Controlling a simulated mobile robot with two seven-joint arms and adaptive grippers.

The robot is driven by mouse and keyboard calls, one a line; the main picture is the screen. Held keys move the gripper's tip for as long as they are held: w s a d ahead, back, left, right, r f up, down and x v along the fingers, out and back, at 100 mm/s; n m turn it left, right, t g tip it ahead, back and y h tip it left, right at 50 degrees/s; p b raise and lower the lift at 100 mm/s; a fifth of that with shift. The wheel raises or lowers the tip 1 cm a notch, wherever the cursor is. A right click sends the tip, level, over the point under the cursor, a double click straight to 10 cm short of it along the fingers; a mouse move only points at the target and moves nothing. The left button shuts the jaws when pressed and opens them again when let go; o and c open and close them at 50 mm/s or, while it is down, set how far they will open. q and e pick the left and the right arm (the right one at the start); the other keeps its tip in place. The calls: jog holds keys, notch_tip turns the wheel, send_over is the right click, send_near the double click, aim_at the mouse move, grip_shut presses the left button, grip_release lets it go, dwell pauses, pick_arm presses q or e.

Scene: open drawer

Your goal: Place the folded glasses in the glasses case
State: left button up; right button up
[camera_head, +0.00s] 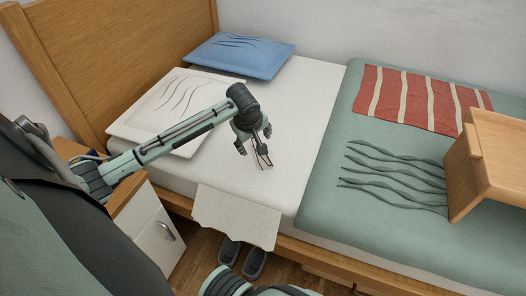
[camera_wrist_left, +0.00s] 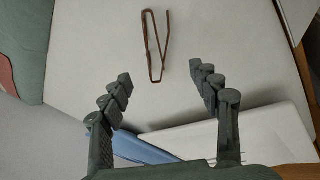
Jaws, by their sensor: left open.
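The folded glasses (camera_wrist_left: 147,38) are a thin brown frame lying on the pale bed sheet in the left wrist view. In the head view the glasses (camera_head: 262,158) show as thin dark lines just below my left gripper (camera_head: 255,143). My left gripper (camera_wrist_left: 162,84) is open and empty, with the glasses beyond its fingertips and between their lines. The fingers appear apart from the glasses. I cannot make out a glasses case in either view. My right gripper is not in view.
A white pillow (camera_head: 138,130) and a blue pillow (camera_head: 240,57) lie at the bed's head. A green blanket (camera_head: 325,205), a red striped cloth (camera_head: 415,98) and a wooden bed tray (camera_head: 500,150) are on the right. A white-fronted nightstand (camera_head: 150,235) stands at left; slippers (camera_head: 254,264) lie below.

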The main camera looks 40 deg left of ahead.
pick_arm(q)
jog(key=x, duration=0.3)
jog(key=b+x, duration=0.1)
jog(key=x, duration=0.1)
jog(key=shift+s+d, duration=0.15)
jog(key=shift+d, duration=0.1)
jog(key=shift+w+a+f, duration=0.1)
jog(key=shift+w+f, duration=0.15)
jog(key=shift+f, duration=0.35)
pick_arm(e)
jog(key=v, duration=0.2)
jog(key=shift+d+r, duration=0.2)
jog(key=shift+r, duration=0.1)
pick_arm(q)
jog(key=shift+c, duration=0.6)
jog(key=c, duration=1)
jog(key=shift+c, duration=0.2)
jog(key=shift+r, duration=0.15)
